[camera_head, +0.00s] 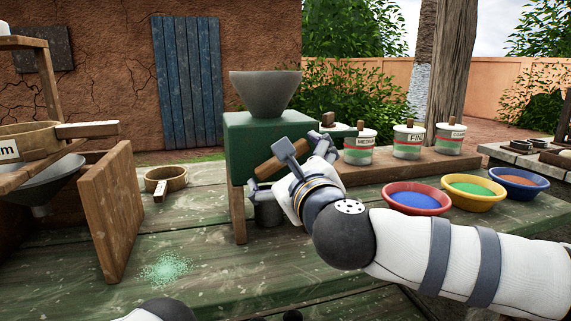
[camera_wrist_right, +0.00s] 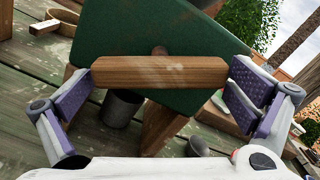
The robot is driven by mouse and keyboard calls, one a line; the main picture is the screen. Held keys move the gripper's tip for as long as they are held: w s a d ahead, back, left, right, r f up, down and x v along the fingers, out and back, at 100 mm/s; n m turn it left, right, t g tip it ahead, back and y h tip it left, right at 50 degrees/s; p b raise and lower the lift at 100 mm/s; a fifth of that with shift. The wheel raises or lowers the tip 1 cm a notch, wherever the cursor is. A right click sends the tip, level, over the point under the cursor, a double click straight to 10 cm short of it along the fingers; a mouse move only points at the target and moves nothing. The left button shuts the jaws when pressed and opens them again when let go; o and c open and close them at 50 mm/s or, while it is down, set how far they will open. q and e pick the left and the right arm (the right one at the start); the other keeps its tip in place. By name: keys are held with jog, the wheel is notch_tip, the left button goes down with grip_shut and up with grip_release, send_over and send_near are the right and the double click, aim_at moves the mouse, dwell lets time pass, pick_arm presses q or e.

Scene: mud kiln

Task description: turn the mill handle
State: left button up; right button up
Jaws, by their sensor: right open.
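The mill is a green box (camera_head: 243,137) on wooden legs with a grey hopper (camera_head: 265,92) on top. Its handle is a wooden bar (camera_wrist_right: 158,72) on a short shaft at the box's front; the bar also shows, partly covered, in the head view (camera_head: 267,168). My right gripper (camera_head: 271,170) is at the front of the mill. In the right wrist view its open fingers (camera_wrist_right: 160,88) stand at either end of the bar, with the bar lying across between them. Whether a finger touches it is hard to tell. My left gripper is not in view.
A grey cup (camera_head: 267,212) stands under the mill. Labelled tins (camera_head: 408,142) stand on a wooden shelf at the right, with blue, green and orange powder bowls (camera_head: 471,190) before it. Left are an upright board (camera_head: 116,210), a sieve (camera_head: 166,178) and spilled green powder (camera_head: 165,269).

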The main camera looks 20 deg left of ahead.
jog(key=v, duration=1.2)
dwell(0.4)
